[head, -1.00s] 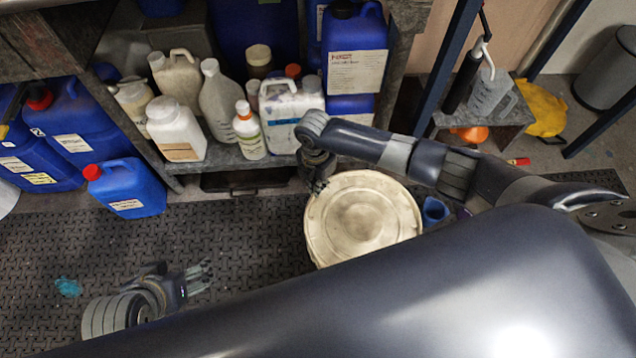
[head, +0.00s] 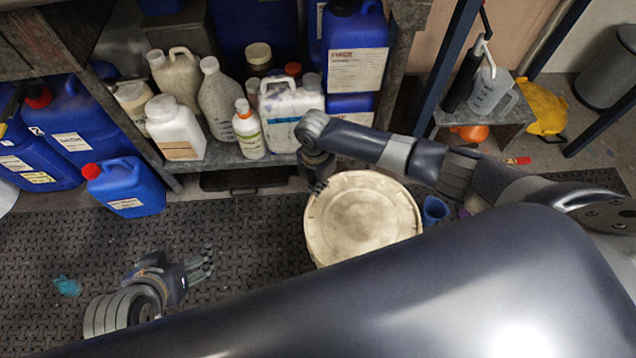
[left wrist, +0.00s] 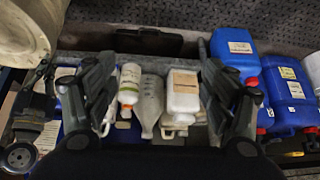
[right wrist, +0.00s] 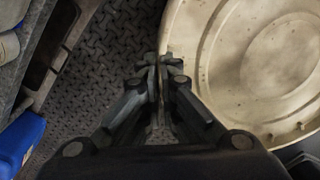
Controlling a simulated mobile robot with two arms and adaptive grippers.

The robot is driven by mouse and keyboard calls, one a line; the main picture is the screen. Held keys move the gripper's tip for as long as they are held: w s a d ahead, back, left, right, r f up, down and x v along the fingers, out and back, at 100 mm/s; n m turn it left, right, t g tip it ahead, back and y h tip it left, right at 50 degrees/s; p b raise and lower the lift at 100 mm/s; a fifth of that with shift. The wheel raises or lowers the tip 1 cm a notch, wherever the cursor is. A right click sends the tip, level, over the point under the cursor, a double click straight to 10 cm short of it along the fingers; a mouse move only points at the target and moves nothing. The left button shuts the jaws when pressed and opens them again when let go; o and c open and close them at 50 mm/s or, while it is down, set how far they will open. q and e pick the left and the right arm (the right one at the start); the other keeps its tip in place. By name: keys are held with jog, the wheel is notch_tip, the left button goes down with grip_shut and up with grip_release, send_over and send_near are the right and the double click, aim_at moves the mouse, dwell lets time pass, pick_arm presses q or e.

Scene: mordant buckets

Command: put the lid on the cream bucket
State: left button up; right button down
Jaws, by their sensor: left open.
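The cream lid (head: 362,218) is a round, stained disc lying over the mouth of the cream bucket in the head view. It fills the right of the right wrist view (right wrist: 262,70). Whether the lid is fully seated I cannot tell. My right gripper (head: 318,186) is at the lid's far left edge, its fingertips (right wrist: 158,62) closed together on the rim. My left gripper (head: 205,263) is open and empty above the mat, left of the bucket.
A low shelf with several bottles (head: 248,130) stands behind the bucket. A blue can with a red cap (head: 125,188) stands on the floor at left. A small blue container (head: 434,210) is right of the bucket. The black mat (head: 240,235) is clear between left gripper and bucket.

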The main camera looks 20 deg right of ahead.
jog(key=shift+f, duration=0.25)
jog(key=c, duration=1.7)
grip_release()
pick_arm(q)
jog(key=shift+w+d+r+t, duration=0.15)
jog(key=shift+w+t, duration=0.05)
jog(key=shift+w, duration=0.15)
jog(key=shift+w+d+r+t, duration=0.1)
jog(key=shift+w+r+t, duration=0.1)
jog(key=shift+w, duration=0.15)
jog(key=shift+a+f, duration=0.1)
pick_arm(e)
jog(key=r, duration=1.2)
jog(key=shift+w+a, duration=0.15)
jog(key=shift+w, duration=0.1)
